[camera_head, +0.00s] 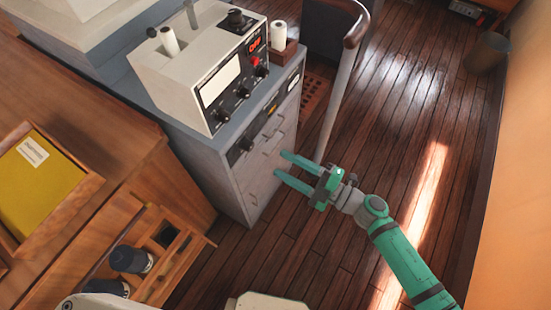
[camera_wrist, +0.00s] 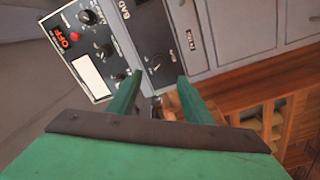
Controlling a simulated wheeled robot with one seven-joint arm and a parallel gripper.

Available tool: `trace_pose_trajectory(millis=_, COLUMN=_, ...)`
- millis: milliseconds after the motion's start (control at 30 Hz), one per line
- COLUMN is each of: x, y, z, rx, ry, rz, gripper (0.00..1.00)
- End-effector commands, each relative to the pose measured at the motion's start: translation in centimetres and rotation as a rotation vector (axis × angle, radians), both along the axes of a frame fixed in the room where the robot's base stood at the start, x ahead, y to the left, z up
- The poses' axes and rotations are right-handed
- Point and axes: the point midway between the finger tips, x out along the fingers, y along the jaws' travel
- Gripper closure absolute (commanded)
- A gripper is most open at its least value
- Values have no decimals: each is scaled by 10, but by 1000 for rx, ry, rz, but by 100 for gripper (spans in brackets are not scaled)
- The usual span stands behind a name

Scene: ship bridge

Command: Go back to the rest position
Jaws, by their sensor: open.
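My gripper (camera_head: 283,171) is open and empty, in front of the grey cabinet (camera_head: 225,185) in the head view. Its two green fingers point left toward the cabinet's front. My green arm reaches in from the lower right. In the wrist view my gripper (camera_wrist: 156,88) shows its fingers apart with nothing between them. Beyond them is the cabinet's control strip (camera_wrist: 155,50). I cannot tell from the views how far the fingertips are from the cabinet.
A console box (camera_head: 215,90) with knobs and a red display stands on the cabinet. A handrail post (camera_head: 338,105) rises behind the gripper. A wooden rack (camera_head: 165,250) with dark cups is at lower left. Bare plank floor (camera_head: 410,90) lies right. A bin (camera_head: 488,53) stands far right.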

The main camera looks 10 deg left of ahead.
Motion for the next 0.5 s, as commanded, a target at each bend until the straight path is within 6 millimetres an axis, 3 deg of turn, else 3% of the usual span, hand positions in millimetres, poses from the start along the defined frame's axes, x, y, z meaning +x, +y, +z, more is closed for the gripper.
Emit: trace_pose_trajectory(millis=500, x=-2, y=-6, z=0, rx=0, ry=0, rz=0, gripper=54)
